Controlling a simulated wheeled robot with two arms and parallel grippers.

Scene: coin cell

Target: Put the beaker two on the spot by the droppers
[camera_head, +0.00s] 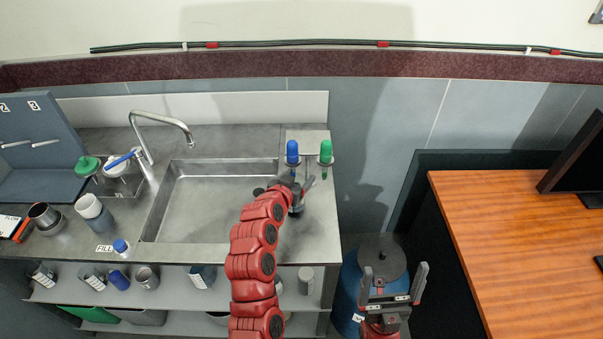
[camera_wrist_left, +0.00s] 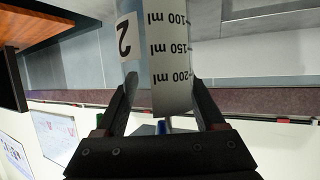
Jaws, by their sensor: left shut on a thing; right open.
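Beaker two (camera_wrist_left: 165,50), with a black "2" and a millilitre scale, stands between the fingers of my left gripper (camera_wrist_left: 160,95) in the left wrist view. That gripper is shut on it. In the head view my left gripper (camera_head: 301,187) is at the right end of the counter, just in front of the droppers. The beaker is mostly hidden there by the arm. The blue dropper (camera_head: 292,152) and green dropper (camera_head: 326,152) hang side by side in a holder. No marked spot can be made out. My right gripper (camera_head: 393,287) is open and empty, low at the right.
The sink (camera_head: 210,200) with its faucet (camera_head: 160,125) lies left of the arm. A wooden desk (camera_head: 510,240) is at the right.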

